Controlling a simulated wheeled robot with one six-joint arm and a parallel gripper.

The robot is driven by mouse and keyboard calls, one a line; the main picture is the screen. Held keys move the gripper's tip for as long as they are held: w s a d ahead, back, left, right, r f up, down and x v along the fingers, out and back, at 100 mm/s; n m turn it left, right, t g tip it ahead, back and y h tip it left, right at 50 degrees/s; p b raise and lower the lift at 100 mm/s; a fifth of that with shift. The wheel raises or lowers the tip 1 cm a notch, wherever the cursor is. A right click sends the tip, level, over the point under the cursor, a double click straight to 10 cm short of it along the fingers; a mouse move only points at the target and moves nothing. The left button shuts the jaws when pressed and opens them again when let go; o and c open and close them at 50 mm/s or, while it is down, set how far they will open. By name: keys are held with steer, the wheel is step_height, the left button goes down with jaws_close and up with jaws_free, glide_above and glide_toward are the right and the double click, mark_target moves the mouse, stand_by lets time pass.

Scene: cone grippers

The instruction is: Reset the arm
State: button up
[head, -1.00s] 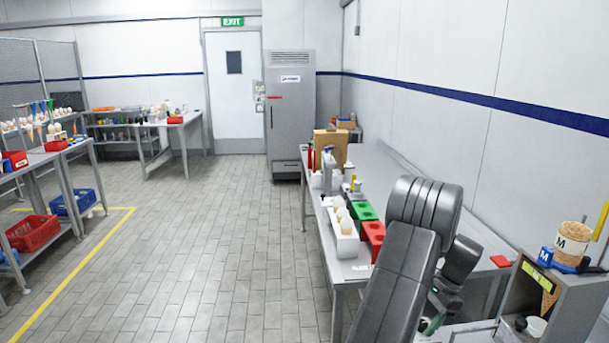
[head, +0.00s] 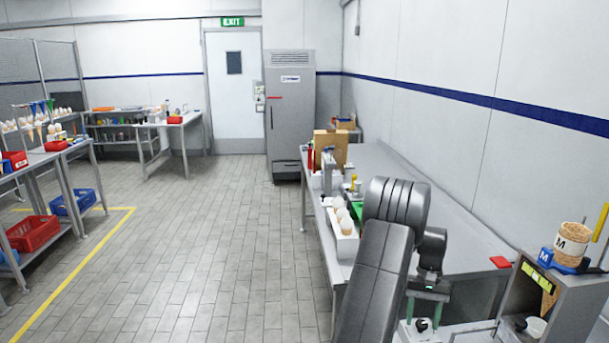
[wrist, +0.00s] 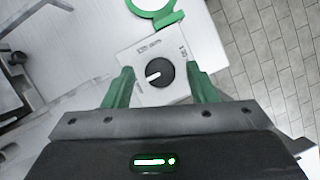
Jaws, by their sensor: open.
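My gripper (wrist: 162,90) is open in the wrist view, with its two green fingers spread apart and nothing between them that I can see held. Beyond the fingers is a white panel with a black knob (wrist: 153,74) and a green ring (wrist: 152,8) beside it. In the head view my gripper (head: 428,290) is partly visible below my dark arm, over a white box with a black knob (head: 422,325) at the lower edge. The arm is bent at the near end of the grey table.
The grey table (head: 400,165) holds a white tray of eggshell-coloured cones (head: 344,222) and a cardboard box (head: 330,145). A grey stand with a cone tub (head: 572,242) is at right.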

steer(key=n+h, duration=0.1)
steer(key=n, duration=0.2)
steer(key=shift+a+n, duration=0.15)
steer(key=shift+n, duration=0.15)
stand_by(0.3)
